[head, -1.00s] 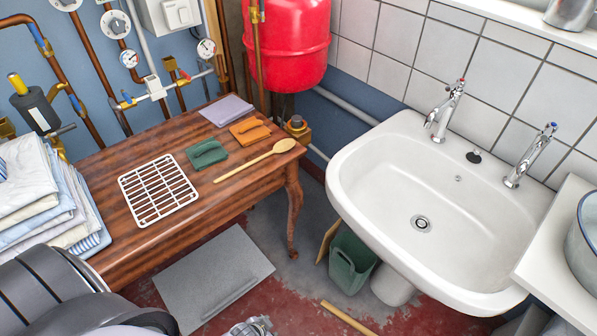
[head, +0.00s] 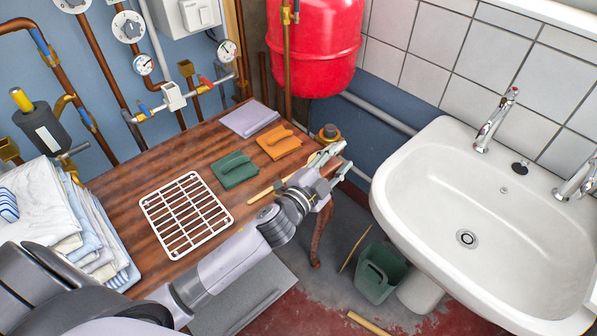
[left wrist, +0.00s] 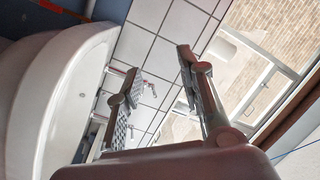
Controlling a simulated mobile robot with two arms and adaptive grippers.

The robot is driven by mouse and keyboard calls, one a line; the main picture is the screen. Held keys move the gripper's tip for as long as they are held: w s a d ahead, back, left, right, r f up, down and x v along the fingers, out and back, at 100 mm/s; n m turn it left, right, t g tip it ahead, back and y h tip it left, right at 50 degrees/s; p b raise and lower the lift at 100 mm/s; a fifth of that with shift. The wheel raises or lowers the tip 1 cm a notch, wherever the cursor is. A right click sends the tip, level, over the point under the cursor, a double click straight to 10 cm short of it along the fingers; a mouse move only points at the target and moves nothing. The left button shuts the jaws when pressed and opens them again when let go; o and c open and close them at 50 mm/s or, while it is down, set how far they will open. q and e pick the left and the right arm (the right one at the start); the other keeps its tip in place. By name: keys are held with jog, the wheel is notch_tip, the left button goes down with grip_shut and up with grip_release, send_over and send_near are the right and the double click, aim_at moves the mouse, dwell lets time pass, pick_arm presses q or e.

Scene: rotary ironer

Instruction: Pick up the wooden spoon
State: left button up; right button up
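The wooden spoon (head: 261,195) lies on the brown wooden table (head: 130,196). Its pale handle shows to the left of my left gripper, and much of its bowl end is hidden behind the gripper. My left gripper (head: 340,158) is over the table's right end, in front of the spoon's bowl end; I cannot tell whether it touches it. In the left wrist view its two fingers (left wrist: 160,68) stand apart with nothing between them. My right gripper is not in view.
A white rack (head: 148,207), a green folded cloth (head: 233,170), an orange cloth (head: 278,142) and a lilac cloth (head: 249,118) lie on the table. Folded laundry (head: 40,205) is at left. A white sink (head: 420,190) stands right, a red tank (head: 312,45) behind.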

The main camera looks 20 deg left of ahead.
pick_arm(q)
jog(key=s+d+r+m+g+h, duration=0.2)
jog(key=d+r+m+g+h, duration=0.9)
jog(key=m, duration=1)
jog(key=s+a+f+m+g+y, duration=0.2)
jog(key=a+f+m+g+y, duration=0.3)
jog(key=a+f+m+y, duration=0.3)
jog(key=a+g+y, duration=0.1)
jog(key=a+y, duration=0.6)
jog(key=a, duration=1.3)
jog(key=shift+n, duration=0.4)
jog(key=f, duration=0.3)
jog(key=f+p, duration=0.1)
jog(key=f, duration=0.3)
jog(key=f+p, duration=0.1)
jog(key=f, duration=0.2)
jog(key=shift+w+d+f, duration=0.15)
jog(key=shift+d+f, duration=0.15)
jog(key=shift+f, duration=0.1)
notch_tip(320, 180, down, 5)
jog(key=shift+w+r+p, duration=0.1)
jog(key=shift+p, duration=0.5)
jog(key=shift+f, duration=0.2)
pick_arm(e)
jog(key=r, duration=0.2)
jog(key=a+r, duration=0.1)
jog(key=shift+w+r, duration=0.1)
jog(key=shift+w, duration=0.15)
